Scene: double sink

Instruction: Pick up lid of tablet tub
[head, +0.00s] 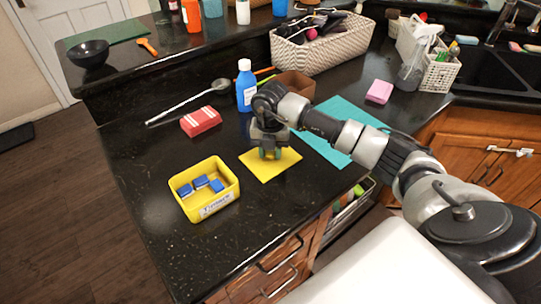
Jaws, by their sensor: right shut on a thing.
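The yellow tablet tub (228,196) stands open near the counter's front left, with several blue tablets (201,182) inside and a white label on its front. A flat yellow square, which looks like its lid (287,163), is to the right of the tub. My right gripper (270,155) points down over the lid's upper middle and is shut on it. The gripper hides the gripped part, and I cannot tell whether the lid touches the counter. My left gripper is not in view.
A red and white box (201,122), a ladle (190,102) and a blue bottle (246,86) stand or lie behind. A brown box (297,84) is behind my wrist. A teal cloth (335,143) and pink sponge (379,92) lie right. The counter around the tub is clear.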

